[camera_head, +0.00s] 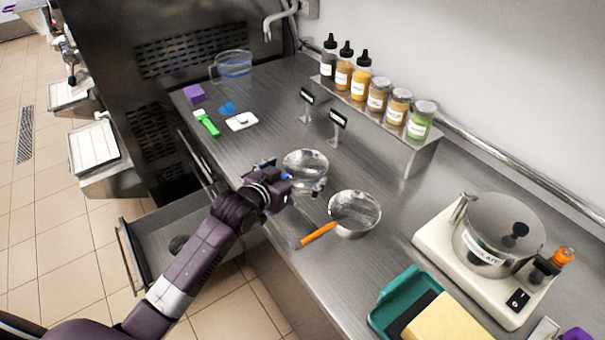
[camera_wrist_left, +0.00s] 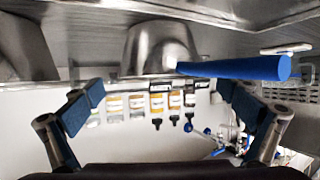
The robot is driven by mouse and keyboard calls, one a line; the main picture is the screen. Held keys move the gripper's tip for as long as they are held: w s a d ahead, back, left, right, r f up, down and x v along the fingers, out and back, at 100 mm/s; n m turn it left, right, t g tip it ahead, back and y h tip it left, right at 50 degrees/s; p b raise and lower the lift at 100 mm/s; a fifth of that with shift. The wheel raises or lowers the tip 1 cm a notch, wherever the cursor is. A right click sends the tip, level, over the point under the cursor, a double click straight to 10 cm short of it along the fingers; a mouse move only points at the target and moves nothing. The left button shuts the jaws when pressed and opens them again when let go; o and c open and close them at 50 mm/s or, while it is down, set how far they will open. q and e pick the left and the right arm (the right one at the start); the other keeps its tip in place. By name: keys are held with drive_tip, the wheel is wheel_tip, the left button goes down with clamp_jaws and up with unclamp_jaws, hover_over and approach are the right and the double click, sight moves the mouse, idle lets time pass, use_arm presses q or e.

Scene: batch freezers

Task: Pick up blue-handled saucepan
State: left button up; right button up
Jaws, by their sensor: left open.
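The blue-handled saucepan (camera_head: 305,164) is a steel pan on the counter, just beyond my left gripper (camera_head: 289,180). In the head view the gripper mostly hides its blue handle. In the left wrist view, which looks upside down, the pan body (camera_wrist_left: 160,48) is at the top and the blue handle (camera_wrist_left: 232,68) points right, toward the camera. My left gripper (camera_wrist_left: 163,100) is open, with fingers spread wide and nothing held. The handle lies close to the right finger; I cannot tell whether they touch. My right gripper is not in view.
An orange-handled saucepan (camera_head: 355,212) stands close to the right. A bottle shelf (camera_head: 405,150) runs along the wall. A hot plate with a pot (camera_head: 497,232) and a teal tray (camera_head: 382,318) are at the right. An open drawer (camera_head: 150,224) juts out below the counter.

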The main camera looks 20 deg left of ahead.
sight(304, 166)
use_arm(q)
drive_tip(key=x, duration=0.3)
drive_tip(key=shift+w+p, duration=0.2)
drive_tip(key=shift+p, duration=0.15)
drive_tip(key=shift+w+f, duration=0.15)
drive_tip(key=shift+w, duration=0.15)
drive_tip(key=shift+d, duration=0.1)
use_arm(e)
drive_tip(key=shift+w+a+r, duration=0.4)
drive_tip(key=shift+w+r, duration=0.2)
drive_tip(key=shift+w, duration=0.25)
use_arm(q)
drive_tip(key=shift+c, duration=0.6)
drive_tip(key=c, duration=1)
drive_tip(key=shift+c, duration=0.7)
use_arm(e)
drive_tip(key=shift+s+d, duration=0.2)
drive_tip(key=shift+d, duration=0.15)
